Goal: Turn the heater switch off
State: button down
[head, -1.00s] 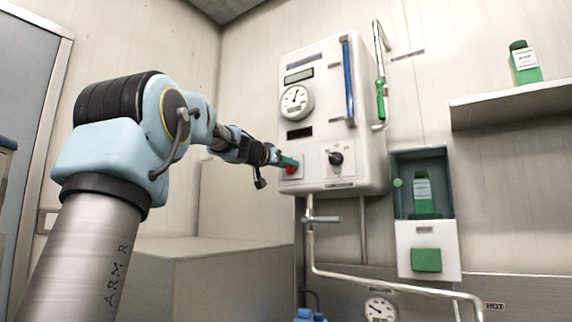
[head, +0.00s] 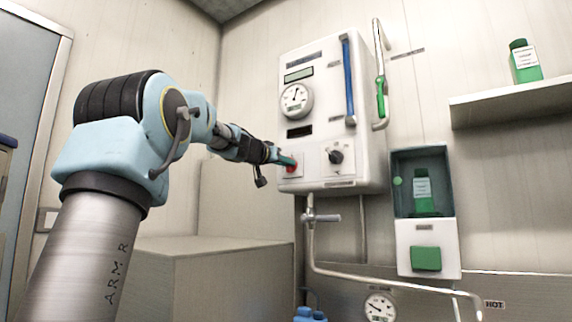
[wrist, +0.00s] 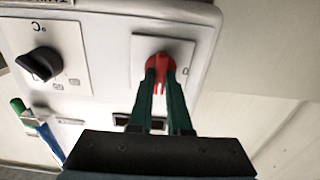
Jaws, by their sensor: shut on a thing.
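The heater switch is a red rotary knob (wrist: 160,66) on a white plate, seen upside down in the wrist view. A "0" mark shows on the plate beside it. In the head view the red knob (head: 291,168) sits at the lower left of the white wall heater (head: 318,90), partly hidden by my gripper. My gripper (wrist: 161,76) has two green fingers shut on the red knob. In the head view my gripper (head: 286,160) reaches the panel from the left. The knob's exact turn angle is hard to tell.
A black dial knob (wrist: 40,64) is beside the switch; it also shows in the head view (head: 336,156). A pipe with a valve (head: 320,217) runs below the heater. A grey box-like counter (head: 230,270) stands below my arm. A shelf (head: 510,105) is at right.

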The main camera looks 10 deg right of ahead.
jog(key=shift+w+a+f+n+b, duration=0.1)
jog(key=shift+n+b, duration=0.45)
jog(key=shift+n, duration=2.4)
jog(key=shift+w+a+f+n+b, duration=0.1)
jog(key=shift+n+b, duration=0.5)
jog(key=shift+n, duration=2.3)
jog(key=shift+f+n+b, duration=0.1)
jog(key=shift+n+b, duration=0.45)
jog(key=shift+n, duration=2.4)
jog(key=c, duration=0.9)
grip_release()
jog(key=shift+o, duration=0.2)
jog(key=b+v, duration=0.5)
jog(key=v, duration=0.5)
jog(key=shift+s+a, duration=0.25)
jog(key=shift+s, duration=0.1)
